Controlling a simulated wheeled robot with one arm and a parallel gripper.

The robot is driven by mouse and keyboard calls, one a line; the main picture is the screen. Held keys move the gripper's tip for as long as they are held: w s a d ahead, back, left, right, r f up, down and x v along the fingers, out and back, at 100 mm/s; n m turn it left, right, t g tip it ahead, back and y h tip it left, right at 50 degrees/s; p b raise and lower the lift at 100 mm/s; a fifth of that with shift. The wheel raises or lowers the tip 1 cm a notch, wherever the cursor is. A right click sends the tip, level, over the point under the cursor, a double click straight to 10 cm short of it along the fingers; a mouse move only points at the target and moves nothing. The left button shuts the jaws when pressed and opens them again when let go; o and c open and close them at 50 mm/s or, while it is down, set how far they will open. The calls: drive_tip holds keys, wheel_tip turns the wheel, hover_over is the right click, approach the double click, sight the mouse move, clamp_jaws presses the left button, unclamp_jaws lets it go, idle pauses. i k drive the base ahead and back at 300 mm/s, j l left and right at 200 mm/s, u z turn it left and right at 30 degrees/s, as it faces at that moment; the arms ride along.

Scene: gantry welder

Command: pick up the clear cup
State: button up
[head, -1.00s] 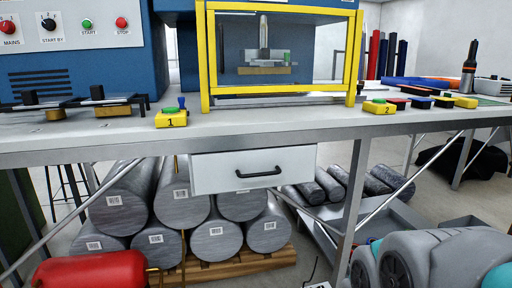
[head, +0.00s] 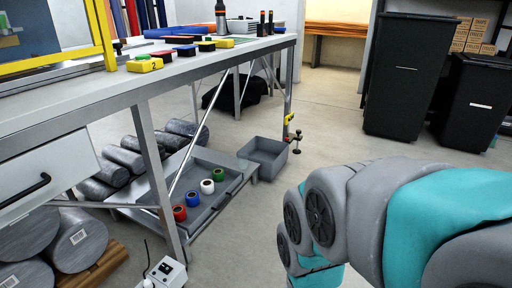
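I cannot make out a clear cup in the head view. My arm, grey and teal, fills the lower right. Its gripper is not in view, so I cannot see whether it holds anything.
The metal workbench (head: 200,68) runs along the left, with a yellow button box (head: 145,65) and a dark bottle (head: 221,18) on top. Below it, a grey tray (head: 222,206) holds tape rolls, beside a grey bin (head: 264,156). Black bins (head: 408,75) stand at the right. The middle floor is clear.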

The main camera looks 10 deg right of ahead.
sight(243, 161)
drive_tip(key=z, duration=0.2)
drive_tip(key=i+l, duration=0.2)
drive_tip(key=i, duration=0.2)
drive_tip(key=i+l, duration=0.25)
drive_tip(key=i, duration=0.2)
drive_tip(key=i+l, duration=0.2)
drive_tip(key=i, duration=0.2)
drive_tip(key=i+l, duration=0.2)
drive_tip(key=i, duration=0.25)
drive_tip(key=u, duration=0.05)
